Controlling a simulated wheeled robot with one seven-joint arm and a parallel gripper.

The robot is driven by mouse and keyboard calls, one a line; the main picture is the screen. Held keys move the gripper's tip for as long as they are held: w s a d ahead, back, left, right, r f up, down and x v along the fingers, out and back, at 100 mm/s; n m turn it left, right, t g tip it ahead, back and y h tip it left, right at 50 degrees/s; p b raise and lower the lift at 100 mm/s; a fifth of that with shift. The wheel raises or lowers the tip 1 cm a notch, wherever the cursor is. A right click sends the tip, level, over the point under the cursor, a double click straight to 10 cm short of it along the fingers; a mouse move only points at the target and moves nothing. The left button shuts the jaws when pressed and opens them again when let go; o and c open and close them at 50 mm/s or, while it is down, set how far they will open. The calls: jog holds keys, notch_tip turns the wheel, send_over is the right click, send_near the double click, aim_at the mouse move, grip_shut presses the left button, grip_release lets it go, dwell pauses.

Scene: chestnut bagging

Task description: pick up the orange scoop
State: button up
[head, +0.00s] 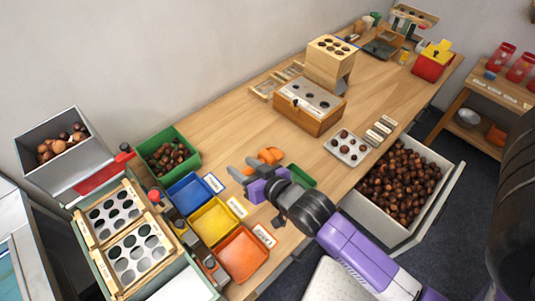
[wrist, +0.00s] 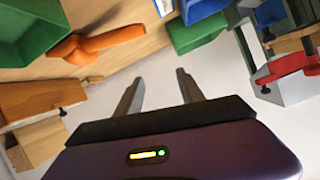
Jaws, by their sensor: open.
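The orange scoop (head: 269,155) lies on the wooden table, just beyond my gripper (head: 242,167) in the head view. In the wrist view the scoop (wrist: 104,41) shows at the upper left, with a narrow handle and a thicker bent end. My gripper (wrist: 158,80) is open, with its two grey fingers apart and nothing between them. The scoop lies to one side of the fingers, not between them. Part of the scoop's far side is hidden.
A small green tray (head: 302,176) sits right of my gripper. Blue (head: 189,193), yellow (head: 213,221) and red-orange (head: 241,254) bins stand to the left, with a green bin (head: 190,140) of chestnuts behind. A wooden box (head: 310,120) stands farther back. Bare table lies behind the scoop.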

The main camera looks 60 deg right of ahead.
jog(key=d+f+m+g+y+p, duration=0.1)
jog(key=d+m+g, duration=0.1)
jog(key=m+g, duration=0.2)
jog(key=w+d+m+g+y+p, duration=0.1)
jog(key=d+m+g, duration=0.1)
jog(key=m+g, duration=0.2)
jog(key=w+d+f+m+g+y+p, duration=0.1)
jog(key=d+m+g+p, duration=0.1)
jog(key=m+g, duration=0.2)
jog(key=shift+d+f+m+y, duration=0.15)
jog(key=shift+d+m+y, duration=0.05)
jog(key=shift+m, duration=0.35)
jog(key=shift+d+f+m+y, duration=0.15)
jog(key=shift+m+y, duration=0.05)
jog(key=shift+m, duration=0.35)
jog(key=shift+s+a+g, duration=0.1)
jog(key=shift+s+g, duration=0.05)
jog(key=shift+g, duration=0.25)
jog(key=shift+s+f, duration=0.1)
jog(key=shift+f, duration=0.65)
jog(key=shift+w+f+p, duration=0.15)
jog(key=shift+f, duration=1.35)
jog(key=shift+w+f+p, duration=0.15)
jog(key=shift+f, duration=1.35)
grip_shut()
